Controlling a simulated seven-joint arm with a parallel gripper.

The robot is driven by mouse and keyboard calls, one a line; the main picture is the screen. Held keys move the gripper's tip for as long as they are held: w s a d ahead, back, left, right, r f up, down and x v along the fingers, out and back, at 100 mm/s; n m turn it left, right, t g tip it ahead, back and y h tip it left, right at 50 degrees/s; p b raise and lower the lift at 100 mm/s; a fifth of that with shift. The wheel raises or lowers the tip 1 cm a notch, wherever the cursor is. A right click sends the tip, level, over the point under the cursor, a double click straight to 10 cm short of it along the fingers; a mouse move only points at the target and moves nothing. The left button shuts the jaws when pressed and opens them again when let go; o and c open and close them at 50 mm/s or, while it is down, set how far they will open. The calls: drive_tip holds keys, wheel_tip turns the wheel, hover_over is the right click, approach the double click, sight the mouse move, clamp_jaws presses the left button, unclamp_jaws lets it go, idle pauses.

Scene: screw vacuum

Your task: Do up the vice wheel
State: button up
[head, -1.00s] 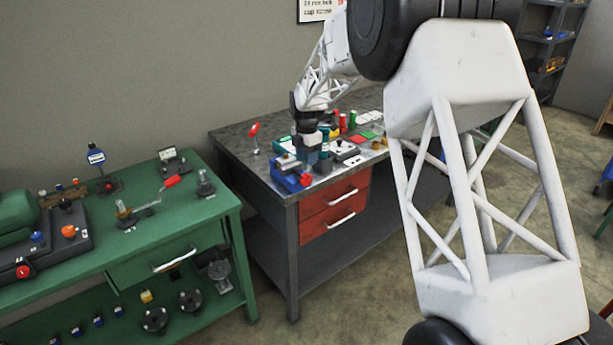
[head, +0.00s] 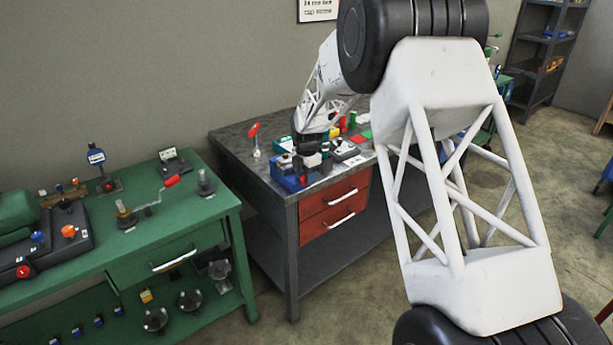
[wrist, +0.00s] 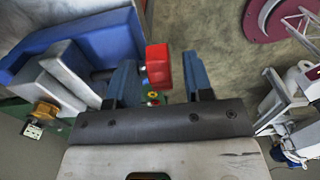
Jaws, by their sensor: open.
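The blue vice (head: 287,183) sits at the near corner of the grey bench. In the wrist view its blue body and grey jaws (wrist: 70,72) fill the left side. A red part (wrist: 158,65), which looks like the vice wheel's handle or edge, shows between my gripper's (wrist: 160,78) two blue fingers. The fingers are apart, with the red part nearer the left one; I cannot tell whether it touches. In the head view my gripper (head: 304,172) is down at the vice's right end and hides most of the wheel.
The grey bench (head: 233,140) holds a red-handled tool (head: 254,136) at the back left and several coloured items behind my gripper. A red drawer unit (head: 335,205) hangs below. A green bench (head: 90,240) with a hand crank (head: 155,195) stands to the left.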

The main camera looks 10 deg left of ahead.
drive_tip(key=shift+c, duration=0.5)
clamp_jaws()
drive_tip(key=shift+s+a+f+t+h, duration=0.1)
drive_tip(key=shift+t+h, duration=0.4)
drive_tip(key=shift+h, duration=0.05)
drive_tip(key=shift+s+a+t+h, duration=0.1)
drive_tip(key=shift+t+h, duration=0.4)
drive_tip(key=shift+h, duration=0.05)
drive_tip(key=shift+o, duration=0.5)
unclamp_jaws()
